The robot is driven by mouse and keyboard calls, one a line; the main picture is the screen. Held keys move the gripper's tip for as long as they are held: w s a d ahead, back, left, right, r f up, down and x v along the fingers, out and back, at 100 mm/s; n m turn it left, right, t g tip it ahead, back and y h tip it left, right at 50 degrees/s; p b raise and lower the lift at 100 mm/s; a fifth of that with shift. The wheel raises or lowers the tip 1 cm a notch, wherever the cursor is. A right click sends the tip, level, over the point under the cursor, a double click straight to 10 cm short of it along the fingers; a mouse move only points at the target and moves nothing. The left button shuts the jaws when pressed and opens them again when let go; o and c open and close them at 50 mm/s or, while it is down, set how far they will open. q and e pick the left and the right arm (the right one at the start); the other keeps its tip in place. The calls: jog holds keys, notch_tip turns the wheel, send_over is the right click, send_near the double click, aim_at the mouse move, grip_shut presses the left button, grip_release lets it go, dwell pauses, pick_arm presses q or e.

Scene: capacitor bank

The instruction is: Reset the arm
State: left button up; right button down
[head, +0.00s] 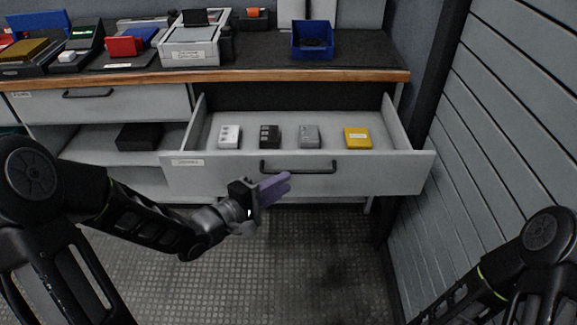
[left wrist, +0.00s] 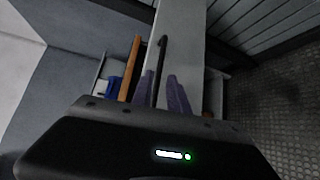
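My left arm reaches in from the left in the head view. Its gripper (head: 280,186), with purple fingers, is just in front of the open drawer (head: 215,180), close to the dark bar handle (head: 298,168). In the left wrist view the two purple fingers (left wrist: 162,90) stand apart with nothing held. The handle (left wrist: 161,62) lies beyond them, in line with the gap. Whether a finger touches the handle is unclear. My right arm shows at the lower right of the head view, with its gripper out of frame.
The drawer holds a white (head: 229,137), a black (head: 269,136), a grey (head: 308,136) and a yellow block (head: 357,138). A wood-edged worktop (head: 300,75) above bears a blue bin (head: 312,40) and other items. A slatted wall (head: 500,150) stands at right. The floor in front is clear.

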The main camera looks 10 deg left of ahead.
pick_arm(q)
jog(key=s+a+f+m+g+y, duration=0.15)
jog(key=f+m, duration=0.25)
jog(key=f, duration=0.4)
jog(key=s+a+f+m+g+y, duration=0.1)
jog(key=s+f+m+g+y, duration=0.15)
jog(key=f, duration=0.55)
jog(key=s+d+f+m+g, duration=0.2)
jog(key=s+d+f+g, duration=0.3)
jog(key=s+f, duration=0.45)
jog(key=s+d+f+m+g, duration=0.3)
jog(key=s+d+f+g, duration=0.15)
jog(key=s+f, duration=0.45)
notch_tip(320, 180, up, 17)
jog(key=s+d+p, duration=0.1)
jog(key=s+p, duration=0.1)
jog(key=p, duration=1.4)
jog(key=shift+d+r, duration=0.2)
jog(key=shift+d, duration=0.1)
